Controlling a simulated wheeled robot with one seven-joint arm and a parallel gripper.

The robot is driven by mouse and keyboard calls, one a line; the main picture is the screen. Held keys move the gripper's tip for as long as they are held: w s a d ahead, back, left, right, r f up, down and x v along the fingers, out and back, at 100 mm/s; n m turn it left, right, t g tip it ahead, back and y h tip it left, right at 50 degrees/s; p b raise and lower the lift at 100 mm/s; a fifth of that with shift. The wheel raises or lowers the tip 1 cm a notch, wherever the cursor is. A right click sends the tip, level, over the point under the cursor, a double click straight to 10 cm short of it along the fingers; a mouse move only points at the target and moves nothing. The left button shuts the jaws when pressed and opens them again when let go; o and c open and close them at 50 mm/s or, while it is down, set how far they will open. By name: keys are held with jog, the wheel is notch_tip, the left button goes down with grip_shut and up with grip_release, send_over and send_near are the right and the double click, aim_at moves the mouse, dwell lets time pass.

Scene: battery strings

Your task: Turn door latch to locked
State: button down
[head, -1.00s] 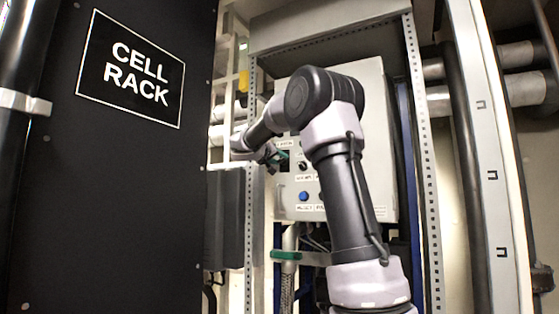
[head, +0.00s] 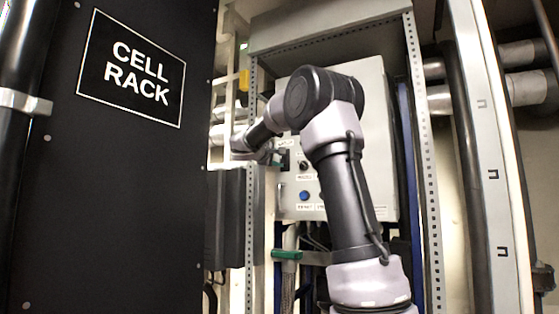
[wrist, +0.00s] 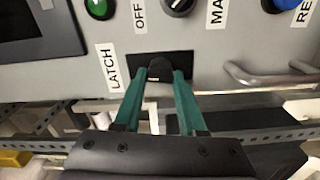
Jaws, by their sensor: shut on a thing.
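The door latch is a dark knob (wrist: 158,70) on a black plate (wrist: 178,66), beside a label reading LATCH on the grey panel (wrist: 212,50) in the wrist view. My gripper (wrist: 160,76) has its two green fingers on either side of the knob and is shut on it. The fingers hide the knob's sides, and its exact turn angle is hard to tell. In the head view my gripper (head: 276,158) is small and sits at the left edge of the grey cabinet (head: 370,110), partly hidden by my arm.
Above the latch are a green button (wrist: 99,8), a black rotary switch (wrist: 178,4) and a blue button (wrist: 278,4). A metal bar handle (wrist: 270,78) is close on the right. The black CELL RACK panel (head: 130,200) stands left; a perforated upright (head: 425,150) stands right.

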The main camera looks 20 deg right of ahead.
jog(key=shift+n, duration=0.8)
jog(key=shift+f, duration=0.1)
jog(key=shift+c, duration=2.4)
grip_release()
jog(key=shift+a, duration=0.1)
jog(key=v, duration=1)
jog(key=shift+s+a, duration=0.25)
